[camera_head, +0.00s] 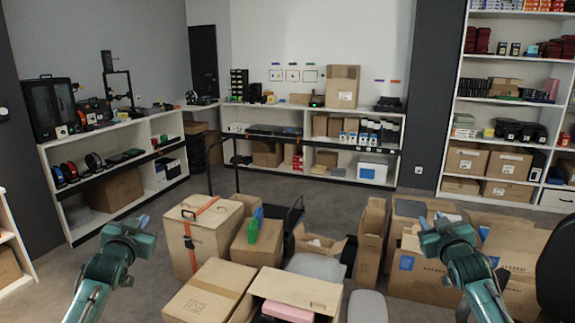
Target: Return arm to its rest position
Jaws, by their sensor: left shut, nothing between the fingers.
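My left arm rises from the lower left, and its gripper (142,222) is at the top of the arm. It is shut and empty, above the floor and left of the strapped carton. My right arm rises from the lower right, and its gripper (431,221) is in front of the cartons on the right. Its fingers are small and partly hidden by the wrist, so I cannot tell whether it is open or shut.
A strapped carton (213,243), a closed carton (205,295) and an open carton (295,290) crowd the floor between my arms. More cartons (415,272) stand around my right arm. Shelves (110,213) line the walls. Floor (140,290) beside my left arm is clear.

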